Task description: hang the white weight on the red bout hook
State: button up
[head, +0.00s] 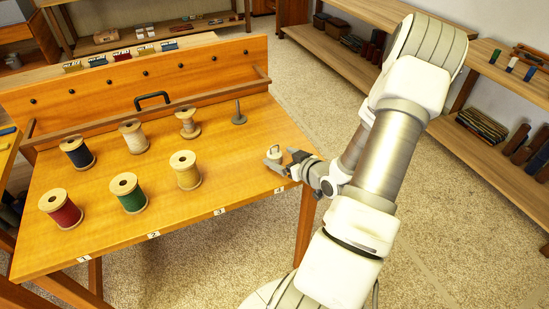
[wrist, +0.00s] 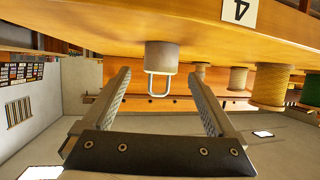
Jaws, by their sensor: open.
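The white weight (head: 273,153), a small pale cylinder with a wire loop on top, stands near the right front corner of the table, by label 4. In the wrist view, which is upside down, the weight (wrist: 162,56) shows with its loop between and just beyond my fingertips. My gripper (head: 285,160) is low beside it, open and empty; both fingers show in the wrist view (wrist: 161,76), apart from the weight. Small dark pegs (head: 109,81) line the table's upright back board (head: 200,67). I cannot make out which one is the red bout hook.
Thread spools stand on the table (head: 95,240): red (head: 60,209), green (head: 129,193), yellow (head: 185,171), and several behind. A grey spindle (head: 239,115) and black handle (head: 152,98) are further back. Small coloured items (head: 121,55) show above the board.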

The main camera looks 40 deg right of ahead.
aim_at(277, 155)
jog(key=x, duration=0.4)
jog(key=shift+f, duration=0.15)
grip_shut()
dwell(0.4)
